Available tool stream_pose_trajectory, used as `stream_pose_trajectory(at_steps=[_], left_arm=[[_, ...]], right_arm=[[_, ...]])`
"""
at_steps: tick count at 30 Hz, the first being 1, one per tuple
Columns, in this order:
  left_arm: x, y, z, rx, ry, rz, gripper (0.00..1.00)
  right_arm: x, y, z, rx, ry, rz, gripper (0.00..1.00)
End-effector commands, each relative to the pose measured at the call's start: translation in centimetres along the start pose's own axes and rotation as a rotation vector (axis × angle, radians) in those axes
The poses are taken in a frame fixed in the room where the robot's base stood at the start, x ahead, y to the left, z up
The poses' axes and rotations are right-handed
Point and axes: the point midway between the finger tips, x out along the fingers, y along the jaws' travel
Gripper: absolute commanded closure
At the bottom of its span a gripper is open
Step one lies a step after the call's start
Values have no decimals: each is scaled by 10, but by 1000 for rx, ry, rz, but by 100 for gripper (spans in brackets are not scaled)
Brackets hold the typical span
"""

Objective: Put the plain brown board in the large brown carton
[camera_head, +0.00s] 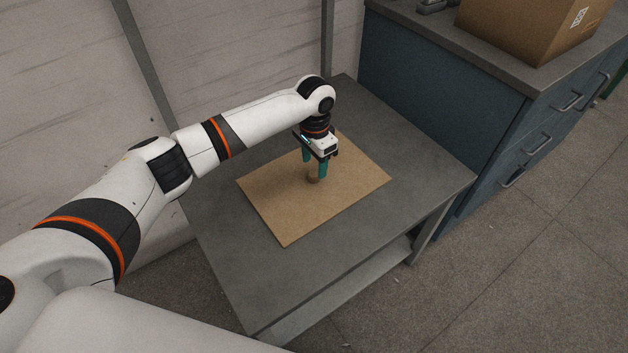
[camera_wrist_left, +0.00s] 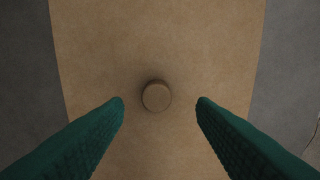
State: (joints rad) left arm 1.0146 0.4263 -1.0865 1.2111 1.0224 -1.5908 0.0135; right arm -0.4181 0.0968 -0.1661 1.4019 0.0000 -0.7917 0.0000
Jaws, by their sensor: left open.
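The plain brown board (camera_head: 274,212) lies flat on the grey table. A small round brown knob (camera_head: 312,179) stands up from its middle; the knob also shows in the left wrist view (camera_wrist_left: 156,96), with the board (camera_wrist_left: 155,40) around it. My left gripper (camera_head: 315,173) points down over the board with its green fingers open on either side of the knob. In the left wrist view a gap shows between the knob and each fingertip. The large brown carton (camera_head: 520,28) stands on the blue cabinet at the upper right. Its inside is out of view. My right gripper is not in view.
The grey table (camera_head: 420,172) has bare room around the board. The blue cabinet (camera_head: 430,95) with drawers rises higher than the table on the right. A small dark object (camera_head: 432,6) lies beside the carton. A pale wall is behind the table.

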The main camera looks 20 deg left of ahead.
Motion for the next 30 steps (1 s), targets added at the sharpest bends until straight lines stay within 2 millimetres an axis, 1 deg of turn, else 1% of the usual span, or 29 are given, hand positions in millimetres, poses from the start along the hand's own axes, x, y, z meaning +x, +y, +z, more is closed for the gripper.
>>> stream_pose_trajectory(at_steps=[1,6,9,15,17,24,25,26,30], left_arm=[[11,2,0,-2,3,0,49],[31,3,0,0,1,0,49],[34,3,0,0,0,0,49],[34,3,0,0,0,0,49],[34,3,0,0,0,0,58],[34,3,0,0,0,0,98],[34,3,1,0,0,0,98],[34,3,1,0,0,0,100],[33,3,1,0,-1,0,100]], right_arm=[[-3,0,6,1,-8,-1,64],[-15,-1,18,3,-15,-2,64],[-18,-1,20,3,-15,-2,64],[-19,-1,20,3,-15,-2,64],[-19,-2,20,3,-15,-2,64],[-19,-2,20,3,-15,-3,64],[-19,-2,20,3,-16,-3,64],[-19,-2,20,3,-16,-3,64],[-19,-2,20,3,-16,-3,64]])
